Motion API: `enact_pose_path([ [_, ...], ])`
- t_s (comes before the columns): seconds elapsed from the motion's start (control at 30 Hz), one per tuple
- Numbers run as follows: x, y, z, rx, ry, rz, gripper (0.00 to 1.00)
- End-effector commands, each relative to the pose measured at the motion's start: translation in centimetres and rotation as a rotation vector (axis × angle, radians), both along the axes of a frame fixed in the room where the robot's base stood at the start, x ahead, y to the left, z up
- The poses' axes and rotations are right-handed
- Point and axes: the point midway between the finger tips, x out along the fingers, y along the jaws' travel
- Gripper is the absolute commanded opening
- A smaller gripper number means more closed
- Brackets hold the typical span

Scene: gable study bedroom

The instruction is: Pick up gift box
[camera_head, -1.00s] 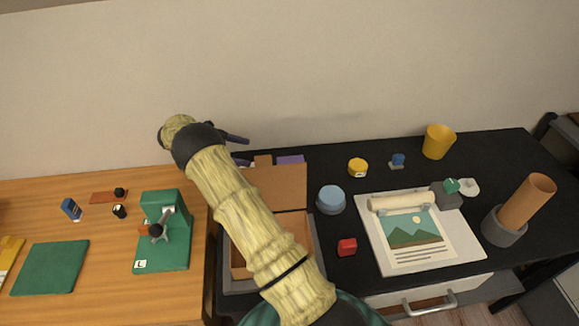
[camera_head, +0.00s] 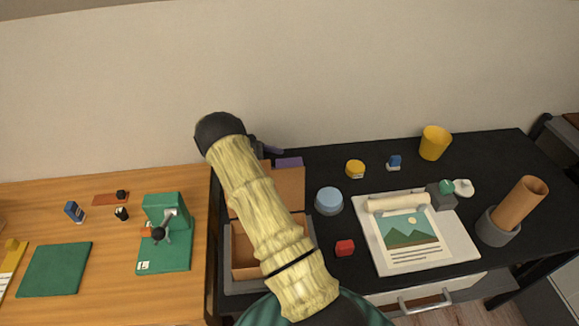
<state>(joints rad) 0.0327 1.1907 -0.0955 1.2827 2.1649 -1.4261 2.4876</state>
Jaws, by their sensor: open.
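No thing in view is plainly marked as a gift box. A small purple block (camera_head: 289,162) stands at the back of the black desk, behind a brown flap, and is partly hidden. A small red box (camera_head: 345,247) lies at the front of the desk, left of the picture sheet. An open brown box (camera_head: 243,250) sits in a grey tray, partly hidden by my arm. My gripper (camera_head: 270,149) shows only as dark purple finger parts beyond the arm's end. It is open, above the back of the desk near the purple block, apart from the red box.
A blue round tin (camera_head: 329,200), a yellow round thing (camera_head: 355,169), a small blue item (camera_head: 394,162) and a yellow cup (camera_head: 434,143) stand on the desk. A picture sheet (camera_head: 432,257) and a brown tube (camera_head: 522,200) are at right. A green clamp device (camera_head: 165,230) is on the wooden desk.

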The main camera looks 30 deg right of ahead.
Motion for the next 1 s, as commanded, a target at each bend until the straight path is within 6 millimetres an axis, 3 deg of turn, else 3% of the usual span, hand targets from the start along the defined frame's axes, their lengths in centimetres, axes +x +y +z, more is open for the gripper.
enact_pose_path([
  [0.33, -0.1, -0.2, -0.1, 0.0, 0.0, 0.0, 0.8],
  [0.7, -2.2, -4.0, -1.7, 0.0, 0.001, 0.0, 0.8],
  [1.0, -2.3, -4.3, -2.0, 0.0, -0.002, 0.001, 0.8],
])
